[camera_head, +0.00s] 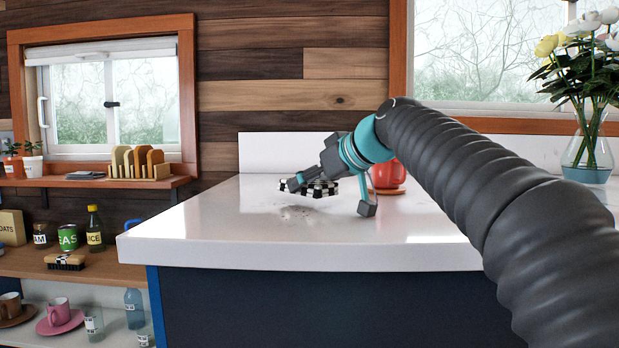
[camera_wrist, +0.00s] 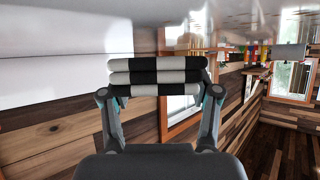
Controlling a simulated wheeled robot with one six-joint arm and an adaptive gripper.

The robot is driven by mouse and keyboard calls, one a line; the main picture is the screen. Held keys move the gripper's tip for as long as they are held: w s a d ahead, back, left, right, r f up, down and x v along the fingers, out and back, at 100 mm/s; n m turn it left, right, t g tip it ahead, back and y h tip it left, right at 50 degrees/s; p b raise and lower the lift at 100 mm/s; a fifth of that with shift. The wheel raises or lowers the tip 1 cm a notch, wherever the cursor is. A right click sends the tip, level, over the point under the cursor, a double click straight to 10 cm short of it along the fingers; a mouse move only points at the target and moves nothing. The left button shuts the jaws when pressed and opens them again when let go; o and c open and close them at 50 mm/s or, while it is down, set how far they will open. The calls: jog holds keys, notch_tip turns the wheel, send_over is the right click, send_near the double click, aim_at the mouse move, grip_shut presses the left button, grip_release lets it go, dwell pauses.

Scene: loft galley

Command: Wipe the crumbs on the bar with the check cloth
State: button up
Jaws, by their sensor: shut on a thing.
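The black-and-white check cloth (camera_head: 318,188), folded in a stack, is between the fingers of my gripper (camera_head: 330,196). In the wrist view the cloth (camera_wrist: 158,78) spans from one finger to the other, and my gripper (camera_wrist: 158,93) is shut on it. The white bar (camera_head: 225,225) lies under my gripper. Small dark crumbs (camera_head: 296,212) are on the bar, just in front of the cloth in the head view. The cloth is low over the bar; I cannot tell if it touches.
A red cup (camera_head: 388,173) stands on the bar behind my gripper. A glass vase of flowers (camera_head: 587,155) stands at the far right. A lower shelf (camera_head: 22,264) with jars, a can and a brush (camera_head: 65,261) is at left. The bar's left part is clear.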

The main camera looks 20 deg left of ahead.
aim_at(318, 184)
jog(key=shift+w, duration=0.15)
jog(key=shift+w+d+b, duration=0.1)
jog(key=shift+d+b, duration=0.2)
jog(key=shift+d, duration=0.45)
jog(key=shift+s+d+f+b, duration=0.1)
jog(key=shift+s+b, duration=0.35)
jog(key=shift+s, duration=0.2)
jog(key=shift+s+d+b, duration=0.25)
jog(key=shift+s+b, duration=0.2)
jog(key=shift+s, duration=0.55)
jog(key=shift+s+d+f+b, duration=0.1)
jog(key=shift+s+d+b, duration=0.1)
jog(key=shift+s+b, duration=0.5)
jog(key=shift+s+d+b, duration=0.25)
jog(key=shift+s, duration=0.8)
jog(key=shift+s+d+f+b, duration=0.1)
jog(key=shift+s+d+b, duration=0.1)
jog(key=shift+s+b, duration=0.5)
jog(key=shift+s+d+r+b, duration=0.1)
jog(key=shift+s+d+b, duration=0.1)
jog(key=shift+s, duration=0.65)
jog(key=shift+s+d+r+b, duration=0.15)
jog(key=shift+s+d, duration=0.05)
jog(key=shift+s, duration=0.7)
jog(key=shift+s+d+r+b, duration=0.1)
jog(key=shift+s+d+b, duration=0.1)
jog(key=shift+s, duration=0.65)
jog(key=shift+r, duration=0.1)
